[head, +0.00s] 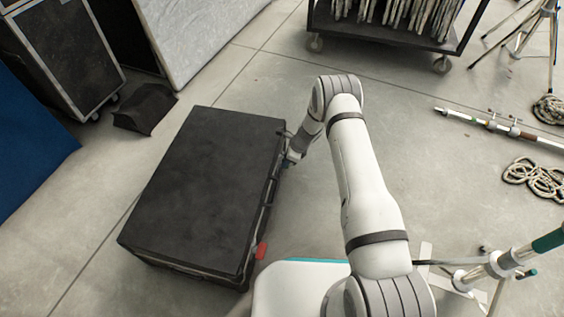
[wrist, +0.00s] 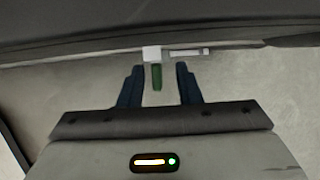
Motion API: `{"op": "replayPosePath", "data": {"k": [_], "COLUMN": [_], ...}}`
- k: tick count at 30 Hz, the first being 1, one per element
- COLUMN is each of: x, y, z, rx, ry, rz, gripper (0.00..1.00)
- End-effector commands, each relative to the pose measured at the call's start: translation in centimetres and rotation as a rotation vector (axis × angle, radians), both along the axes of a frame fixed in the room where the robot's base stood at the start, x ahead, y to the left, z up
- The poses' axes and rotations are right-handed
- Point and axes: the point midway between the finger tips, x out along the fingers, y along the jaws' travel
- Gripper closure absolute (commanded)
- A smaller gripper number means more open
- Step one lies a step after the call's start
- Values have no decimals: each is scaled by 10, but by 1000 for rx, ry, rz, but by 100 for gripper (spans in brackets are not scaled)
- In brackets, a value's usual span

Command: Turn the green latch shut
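The green latch (wrist: 156,77) shows in the wrist view, hanging down from a small white mount at the lower edge of a dark case. My gripper (wrist: 159,72) is open, with one dark blue finger on each side of the latch and a gap on both sides. In the head view, my gripper (head: 287,163) is small and partly hidden at the right side of the black case (head: 210,185). The green latch cannot be made out there. A red latch (head: 261,250) shows on the same side of the case, nearer to me.
A wheeled cart (head: 390,32) stands at the back. A dark wheeled case (head: 65,55) and a small black wedge (head: 146,108) are at the left.

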Motion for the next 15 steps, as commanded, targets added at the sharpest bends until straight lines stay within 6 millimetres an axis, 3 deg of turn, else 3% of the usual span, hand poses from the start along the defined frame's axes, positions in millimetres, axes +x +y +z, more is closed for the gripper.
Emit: {"op": "replayPosePath", "data": {"k": [11, 15], "x": [1, 1], "y": [3, 2], "z": [-7, -7], "rx": [0, 0], "ry": [0, 0], "rz": [0, 0], "gripper": [69, 80]}}
